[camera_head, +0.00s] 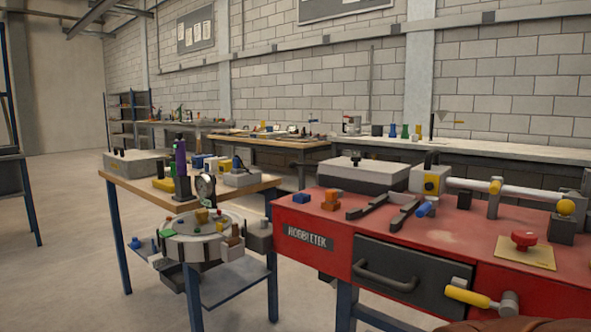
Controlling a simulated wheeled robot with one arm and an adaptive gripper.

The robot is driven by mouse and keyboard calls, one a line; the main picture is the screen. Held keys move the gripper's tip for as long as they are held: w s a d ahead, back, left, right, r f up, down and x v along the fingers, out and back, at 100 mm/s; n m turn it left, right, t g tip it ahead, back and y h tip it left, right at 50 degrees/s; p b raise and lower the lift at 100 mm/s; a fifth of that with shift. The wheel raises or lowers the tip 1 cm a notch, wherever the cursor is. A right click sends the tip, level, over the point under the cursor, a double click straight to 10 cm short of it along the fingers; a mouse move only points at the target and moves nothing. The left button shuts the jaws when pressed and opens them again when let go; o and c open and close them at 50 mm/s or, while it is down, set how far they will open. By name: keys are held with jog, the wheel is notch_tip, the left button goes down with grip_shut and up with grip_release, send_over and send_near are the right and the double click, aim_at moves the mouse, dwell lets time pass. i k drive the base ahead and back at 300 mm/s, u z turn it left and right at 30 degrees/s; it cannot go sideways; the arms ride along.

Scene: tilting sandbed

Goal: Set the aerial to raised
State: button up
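I cannot tell for certain which part is the aerial. A round grey drum-like bed (185,249) with small colored blocks on top stands at the front of the wooden table (266,183). A round dial (206,188) stands upright at its back edge. A tall purple upright piece (181,160) with a dark base stands behind it. A thin dark upright rod (432,125) stands on the far bench at the right, too small to make out well. My gripper is not in view.
A red bench (318,245) at the right carries a dark drawer with a handle (388,277), a yellow-handled lever (467,296), a red knob (524,238) and a horizontal pipe (470,184). A low shelf (236,283) sits under the wooden table. The floor (65,270) at the left is clear.

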aim_at(293, 164)
jog(key=z, duration=0.45)
jog(key=i, duration=0.55)
jog(key=u, duration=2.5)
